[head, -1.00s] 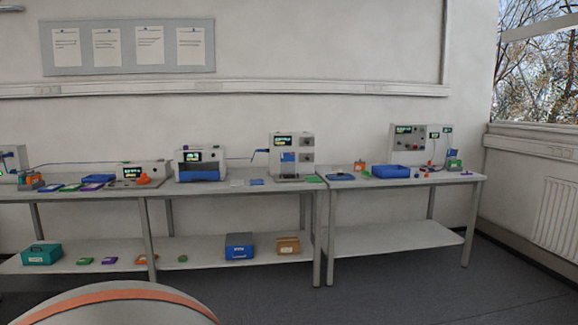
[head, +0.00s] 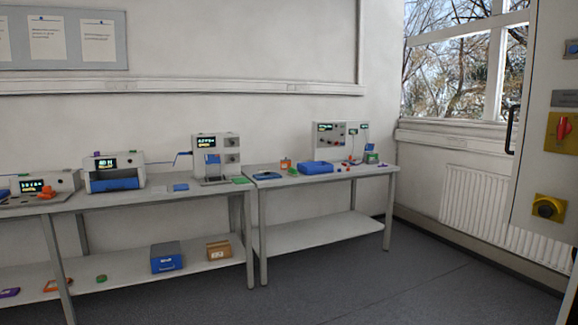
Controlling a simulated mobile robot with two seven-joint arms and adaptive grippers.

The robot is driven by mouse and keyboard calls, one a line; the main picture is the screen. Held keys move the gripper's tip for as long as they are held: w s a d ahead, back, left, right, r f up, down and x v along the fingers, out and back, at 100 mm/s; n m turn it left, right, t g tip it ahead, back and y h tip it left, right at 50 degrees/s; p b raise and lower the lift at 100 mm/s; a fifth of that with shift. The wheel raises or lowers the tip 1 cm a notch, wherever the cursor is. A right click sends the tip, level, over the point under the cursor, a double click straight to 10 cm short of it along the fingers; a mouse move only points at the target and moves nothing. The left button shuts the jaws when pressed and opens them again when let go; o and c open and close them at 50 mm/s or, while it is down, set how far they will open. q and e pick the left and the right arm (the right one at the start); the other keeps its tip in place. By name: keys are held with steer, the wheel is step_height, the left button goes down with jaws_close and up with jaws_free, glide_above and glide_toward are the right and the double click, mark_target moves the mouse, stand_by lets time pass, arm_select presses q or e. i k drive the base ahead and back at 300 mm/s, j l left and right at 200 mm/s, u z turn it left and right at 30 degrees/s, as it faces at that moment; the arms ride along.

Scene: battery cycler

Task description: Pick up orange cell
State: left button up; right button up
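Several orange items show in the head view, all small and far off, and I cannot tell which is the orange cell. One orange block (head: 286,164) stands on the right bench (head: 330,177), left of a blue tray (head: 316,168). An orange item (head: 46,192) sits at the instrument on the left bench. Another orange item (head: 54,286) lies on the lower left shelf. Neither of my grippers is in view.
A grey instrument (head: 216,156) and a white one with a blue front (head: 114,172) stand on the left bench. A blue box (head: 166,258) and a brown box (head: 217,249) are on its shelf. A grey cabinet (head: 545,130) stands at right. The floor (head: 400,280) ahead is clear.

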mark_target(284, 165)
steer(key=z, duration=2.3)
steer(key=i+j+u, duration=0.2)
steer(key=j+u, duration=0.2)
steer(key=j, duration=0.25)
steer(key=i+j+u, duration=0.3)
steer(key=j+u, duration=0.15)
steer(key=j, duration=0.15)
steer(key=i+j+u, duration=0.4)
steer(key=j, duration=0.15)
steer(key=i+j+u, duration=0.4)
steer(key=i+j, duration=0.15)
steer(key=i, duration=0.55)
steer(key=i+j, duration=0.15)
steer(key=i, duration=0.55)
